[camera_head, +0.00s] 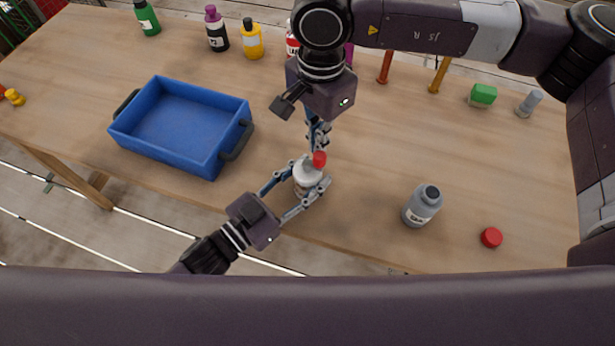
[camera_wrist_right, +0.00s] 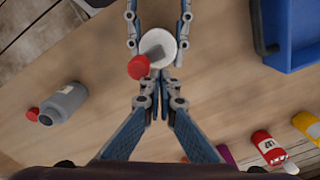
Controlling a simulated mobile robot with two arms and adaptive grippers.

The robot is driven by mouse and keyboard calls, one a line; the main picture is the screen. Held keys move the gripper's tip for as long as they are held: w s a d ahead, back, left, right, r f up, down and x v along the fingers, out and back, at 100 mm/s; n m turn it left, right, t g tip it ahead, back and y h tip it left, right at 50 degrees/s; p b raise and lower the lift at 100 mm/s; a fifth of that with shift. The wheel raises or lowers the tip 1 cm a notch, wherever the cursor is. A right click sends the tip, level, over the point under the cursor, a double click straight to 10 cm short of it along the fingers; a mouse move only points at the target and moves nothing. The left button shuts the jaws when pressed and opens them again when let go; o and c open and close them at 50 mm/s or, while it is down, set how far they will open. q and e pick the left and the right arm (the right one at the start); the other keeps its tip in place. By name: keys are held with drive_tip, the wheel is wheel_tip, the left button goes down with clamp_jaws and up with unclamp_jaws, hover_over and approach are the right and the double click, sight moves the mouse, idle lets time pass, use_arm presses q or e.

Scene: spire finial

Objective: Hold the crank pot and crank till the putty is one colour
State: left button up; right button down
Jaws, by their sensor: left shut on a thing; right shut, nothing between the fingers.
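The crank pot (camera_head: 304,178) is a small whitish pot near the table's front edge, with a grey crank arm and a red knob (camera_head: 320,159) on top. My left gripper (camera_head: 308,188) is shut around its sides. My right gripper (camera_head: 318,142) points down over the table just behind the pot, its fingers shut and empty. In the right wrist view the pot top (camera_wrist_right: 158,43) sits between the left fingers, and the red knob (camera_wrist_right: 139,67) lies just left of my right fingertips (camera_wrist_right: 160,80); I cannot tell whether they touch. No putty is visible.
A blue tray (camera_head: 180,125) stands to the left. A grey open bottle (camera_head: 423,205) and a red cap (camera_head: 491,237) are to the right. Coloured bottles (camera_head: 251,40), a green block (camera_head: 482,95) and a grey piece (camera_head: 529,103) line the back. Table between pot and grey bottle is clear.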

sight(322, 160)
drive_tip(key=shift+s+d, duration=0.25)
drive_tip(key=shift+s, duration=0.35)
drive_tip(key=shift+s+d, duration=0.2)
drive_tip(key=shift+s, duration=0.35)
idle(0.9)
drive_tip(key=shift+s+a, duration=0.2)
drive_tip(key=shift+s, duration=0.3)
drive_tip(key=shift+s+a, duration=0.15)
drive_tip(key=shift+s, duration=0.3)
idle(0.8)
drive_tip(key=shift+d, duration=0.2)
drive_tip(key=shift+r, duration=3.5)
drive_tip(key=shift+w, duration=0.1)
drive_tip(key=shift+d+f+n, duration=0.2)
drive_tip(key=shift+f+n, duration=0.85)
drive_tip(key=shift+n, duration=0.45)
drive_tip(key=shift+d+f+n, duration=0.2)
drive_tip(key=shift+f+n, duration=0.8)
drive_tip(key=shift+n, duration=0.5)
